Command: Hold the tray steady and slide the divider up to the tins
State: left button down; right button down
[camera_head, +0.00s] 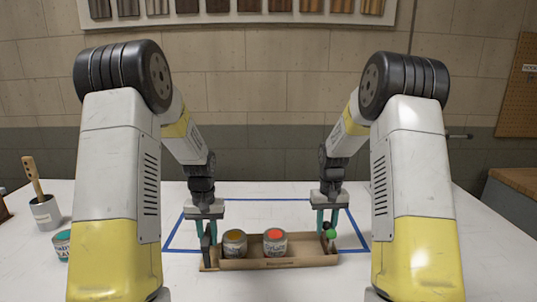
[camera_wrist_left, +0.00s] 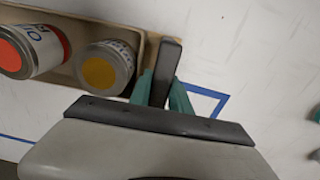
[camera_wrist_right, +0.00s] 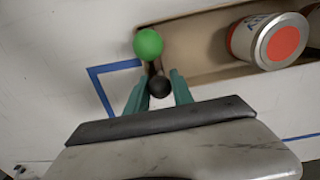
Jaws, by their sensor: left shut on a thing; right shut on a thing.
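The long shallow tray (camera_head: 300,262) lies on the table. Inside its left half stand a yellow-topped tin (camera_head: 234,243) and a red-topped tin (camera_head: 274,242), upright with a small gap between them. My left gripper (camera_head: 206,238) is shut on the dark upright handle (camera_wrist_left: 166,70) at the tray's left end. My right gripper (camera_head: 327,228) is shut on a dark piece with a dark round end (camera_wrist_right: 159,86), apparently the divider's grip, near the tray's right end. A green ball (camera_wrist_right: 148,43) sits beside it. The divider's lower part is hidden.
Blue tape (camera_head: 181,222) marks a rectangle around the tray area. A teal-topped tin (camera_head: 62,245) and a grey pot (camera_head: 45,211) with a wooden-handled tool stand at the far left. The tray floor between the red-topped tin and my right gripper is empty.

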jog(key=shift+a, duration=0.1)
dwell(0.4)
jog(key=shift+a, duration=1.15)
jog(key=shift+s+a, duration=0.1)
jog(key=shift+a, duration=0.9)
jog(key=shift+a, duration=1)
jog(key=shift+s+a, duration=0.1)
jog(key=shift+a, duration=0.95)
